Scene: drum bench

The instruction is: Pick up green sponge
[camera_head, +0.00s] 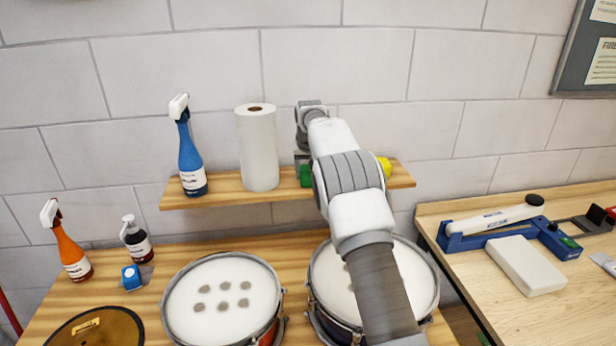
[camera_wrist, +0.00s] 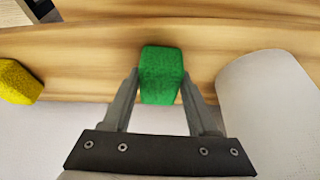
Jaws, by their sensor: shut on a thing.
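The green sponge (camera_wrist: 161,76) is in the wrist view, at the top middle, between the two fingers of my gripper (camera_wrist: 161,88). My gripper is shut on it, with a finger at its left and right sides. In the head view the sponge (camera_head: 306,176) shows only in part at the wooden shelf, beside my arm. My gripper (camera_head: 304,160) is mostly hidden there by my arm. I cannot tell whether the sponge touches the shelf.
A paper towel roll (camera_head: 258,150) and a blue spray bottle (camera_head: 190,150) stand left of the sponge on the wooden shelf (camera_head: 225,199). A yellow sponge (camera_head: 385,166) is to the right, partly behind my arm. Two drums (camera_head: 225,300) (camera_head: 415,275) stand below.

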